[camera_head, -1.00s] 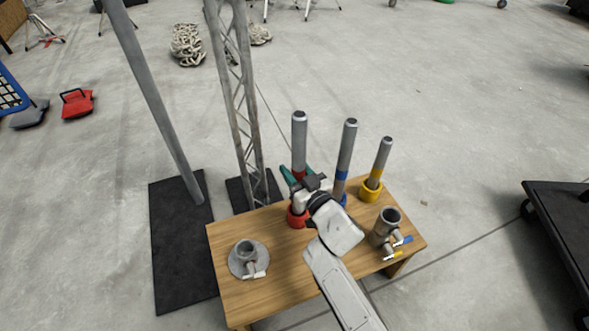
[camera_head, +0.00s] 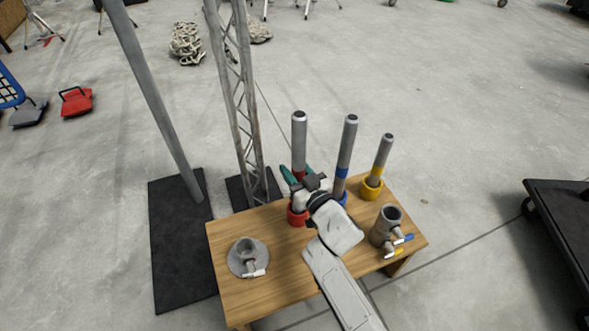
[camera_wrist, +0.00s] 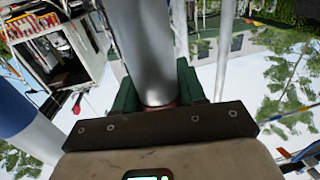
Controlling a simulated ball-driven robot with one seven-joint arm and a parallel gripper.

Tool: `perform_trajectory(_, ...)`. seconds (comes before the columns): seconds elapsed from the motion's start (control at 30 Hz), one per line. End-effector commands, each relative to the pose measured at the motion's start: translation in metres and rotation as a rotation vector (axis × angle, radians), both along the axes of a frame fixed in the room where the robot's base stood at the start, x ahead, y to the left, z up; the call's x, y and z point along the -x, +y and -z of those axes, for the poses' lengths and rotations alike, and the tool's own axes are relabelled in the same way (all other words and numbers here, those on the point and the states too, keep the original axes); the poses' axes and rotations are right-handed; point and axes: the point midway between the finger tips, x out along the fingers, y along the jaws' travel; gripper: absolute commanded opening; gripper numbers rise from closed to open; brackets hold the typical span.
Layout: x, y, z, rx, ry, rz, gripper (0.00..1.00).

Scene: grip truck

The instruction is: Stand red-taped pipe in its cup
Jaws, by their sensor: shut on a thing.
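The red-taped pipe (camera_head: 299,141) stands upright, its lower end in or directly above the red cup (camera_head: 296,216); my gripper hides the part between. My gripper (camera_head: 299,173) has its green fingers shut around this pipe near the red tape. In the wrist view the grey pipe (camera_wrist: 148,50) runs between the green fingers (camera_wrist: 160,92), with a bit of red at its lower end. Whether the pipe's foot rests on the cup's floor cannot be told.
The blue-taped pipe (camera_head: 346,150) stands close on the right, and the yellow-taped pipe (camera_head: 380,160) stands in a yellow cup (camera_head: 371,189). A flanged fitting (camera_head: 247,258) and a grey valve fitting (camera_head: 385,228) are on the wooden table (camera_head: 285,285). A truss (camera_head: 241,110) rises behind.

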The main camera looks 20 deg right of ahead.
Motion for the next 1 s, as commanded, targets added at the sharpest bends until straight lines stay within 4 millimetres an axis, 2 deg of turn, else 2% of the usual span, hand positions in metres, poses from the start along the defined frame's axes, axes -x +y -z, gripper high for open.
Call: perform_trajectory(1.0, 0.0, 0.0, 0.036, -0.001, -0.002, -0.001, 0.0)
